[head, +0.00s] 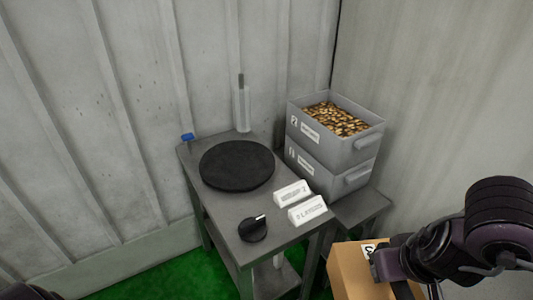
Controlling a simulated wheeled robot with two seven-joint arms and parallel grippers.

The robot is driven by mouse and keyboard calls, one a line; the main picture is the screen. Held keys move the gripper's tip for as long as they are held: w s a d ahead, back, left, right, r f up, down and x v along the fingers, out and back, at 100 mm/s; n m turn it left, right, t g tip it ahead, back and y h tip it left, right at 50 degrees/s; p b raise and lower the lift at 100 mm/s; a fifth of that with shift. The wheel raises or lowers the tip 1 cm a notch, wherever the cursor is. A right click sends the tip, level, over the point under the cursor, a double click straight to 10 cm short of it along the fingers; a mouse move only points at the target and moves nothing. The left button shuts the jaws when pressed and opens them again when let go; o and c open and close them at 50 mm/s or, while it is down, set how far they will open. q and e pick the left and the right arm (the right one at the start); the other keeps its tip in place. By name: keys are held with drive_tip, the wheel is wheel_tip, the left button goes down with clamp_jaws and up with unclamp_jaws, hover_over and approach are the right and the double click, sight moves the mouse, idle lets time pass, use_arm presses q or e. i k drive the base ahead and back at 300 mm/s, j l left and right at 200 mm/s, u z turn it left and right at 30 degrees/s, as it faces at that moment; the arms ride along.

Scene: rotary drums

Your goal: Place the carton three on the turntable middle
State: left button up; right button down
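The turntable (237,166) is a flat black disc on the grey table, and its top is empty. A brown carton (358,275) is at the bottom edge, right of the table, cut off by the frame. It has a white label with a dark mark, partly covered, so I cannot read its number surely. My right gripper (405,275) comes in from the right and appears shut on the carton, with a dark finger across it; the other fingertip is not clear. Of my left arm only a dark bit shows at the bottom left; its gripper is out of view.
Two stacked grey bins (345,150), the upper full of small brown pieces, stand right of the turntable. A black knob (253,229), two white label blocks (307,209), a clear cylinder (242,108) and a blue item (187,137) are on the table. Walls stand close behind.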

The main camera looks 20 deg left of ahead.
sight(238, 162)
drive_tip(key=j+u, duration=0.3)
drive_tip(key=j, duration=1.6)
drive_tip(key=i+j, duration=0.3)
drive_tip(key=i+j+u, duration=0.15)
drive_tip(key=i+j, duration=0.15)
drive_tip(key=i, duration=0.2)
drive_tip(key=i+j, duration=0.25)
drive_tip(key=i, duration=0.2)
drive_tip(key=j+u, duration=0.05)
